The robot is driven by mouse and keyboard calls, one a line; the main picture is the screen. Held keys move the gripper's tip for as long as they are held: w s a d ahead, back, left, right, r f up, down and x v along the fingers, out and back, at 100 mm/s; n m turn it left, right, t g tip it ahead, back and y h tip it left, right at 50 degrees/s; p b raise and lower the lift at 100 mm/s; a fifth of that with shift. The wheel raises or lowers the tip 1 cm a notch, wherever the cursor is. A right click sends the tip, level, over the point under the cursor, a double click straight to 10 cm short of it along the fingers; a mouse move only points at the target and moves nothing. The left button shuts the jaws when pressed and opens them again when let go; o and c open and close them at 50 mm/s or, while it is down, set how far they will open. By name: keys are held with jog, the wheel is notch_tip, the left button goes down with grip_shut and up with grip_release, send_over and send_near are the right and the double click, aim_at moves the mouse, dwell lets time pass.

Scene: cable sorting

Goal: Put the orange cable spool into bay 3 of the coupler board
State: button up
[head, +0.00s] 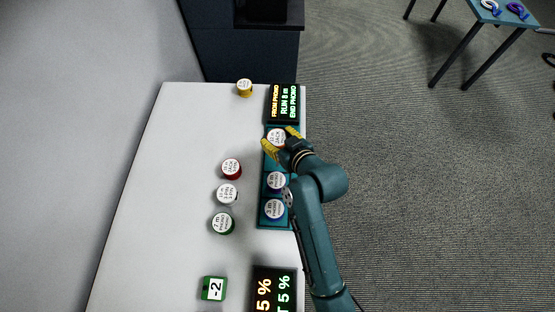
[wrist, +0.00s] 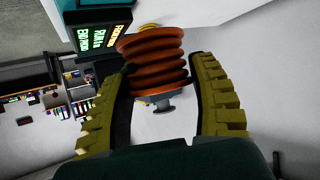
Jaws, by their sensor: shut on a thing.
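The orange cable spool (wrist: 155,62) is between the two yellow ridged fingers of my gripper (wrist: 160,85) in the wrist view, with a grey stem at its near end. In the head view my gripper (head: 280,141) is over the upper part of the teal coupler board (head: 264,208), its fingers on either side of the white top of the spool (head: 276,135). I cannot tell whether the spool touches the board. Two blue spools, an upper one (head: 277,181) and a lower one (head: 274,209), sit on the board below my gripper. Bay numbers are not readable.
A display (head: 284,103) stands at the board's top end, another (head: 275,290) below it.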

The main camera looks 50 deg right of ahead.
notch_tip(320, 180, down, 10)
jog(key=shift+r+b, duration=0.25)
jog(key=shift+b, duration=0.4)
jog(key=shift+f, duration=0.1)
jog(key=o, duration=1.2)
jog(key=shift+f, duration=0.1)
jog(key=shift+o, duration=0.2)
jog(key=shift+s+a+r, duration=0.1)
jog(key=shift+s+r, duration=0.05)
jog(key=shift+r, duration=0.15)
jog(key=p+v, duration=0.2)
jog(key=v, duration=0.9)
jog(key=shift+s+a+r, duration=0.1)
jog(key=shift+s+r, duration=0.1)
jog(key=shift+s, duration=0.1)
jog(key=shift+w, duration=0.1)
